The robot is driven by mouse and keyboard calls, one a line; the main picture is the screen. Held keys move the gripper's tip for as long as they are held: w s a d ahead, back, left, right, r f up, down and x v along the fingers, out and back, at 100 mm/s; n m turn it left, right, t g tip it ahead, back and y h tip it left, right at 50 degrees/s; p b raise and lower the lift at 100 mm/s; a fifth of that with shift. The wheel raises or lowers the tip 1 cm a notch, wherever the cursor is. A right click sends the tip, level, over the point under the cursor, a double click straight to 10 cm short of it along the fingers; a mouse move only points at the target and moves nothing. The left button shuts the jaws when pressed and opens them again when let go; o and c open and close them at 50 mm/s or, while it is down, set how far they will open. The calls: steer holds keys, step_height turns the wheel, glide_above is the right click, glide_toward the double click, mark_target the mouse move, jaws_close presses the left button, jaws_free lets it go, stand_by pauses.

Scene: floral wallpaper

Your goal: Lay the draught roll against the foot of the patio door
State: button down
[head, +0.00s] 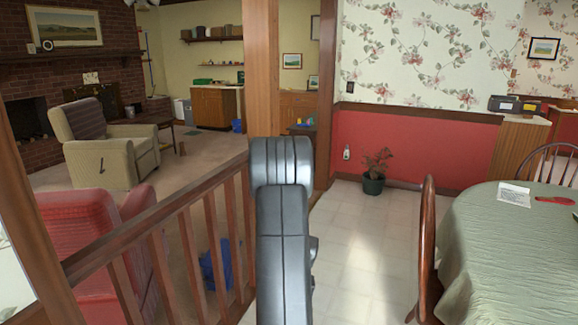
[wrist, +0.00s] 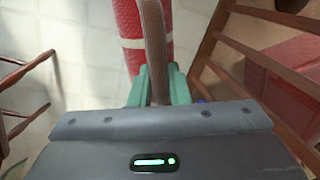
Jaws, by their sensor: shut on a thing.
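The draught roll (wrist: 128,20) is a long red roll with white bands, seen at the top middle of the wrist view and running out of the frame. A brown textured strip (wrist: 152,35), seemingly its strap, lies in front of it. My gripper (wrist: 158,85) has green fingers and is shut on this strip, with the roll hanging beyond the fingertips. The roll's far end is hidden. In the head view my dark arm fills the lower middle, and neither roll nor gripper shows there. I cannot make out a patio door in either view.
A wooden railing (head: 185,235) runs along the left, with a red armchair (head: 85,235) behind it. A round table (head: 520,245) with a green cloth and a chair (head: 427,245) stand at right. A potted plant (head: 374,175) sits by the red wall. Pale tiled floor between is clear.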

steer(key=shift+s+r+p, duration=0.2)
steer(key=shift+r+p, duration=0.9)
steer(key=shift+p, duration=0.2)
steer(key=shift+s+r+p, duration=0.15)
steer(key=shift+r+p, duration=0.95)
steer(key=shift+p, duration=0.2)
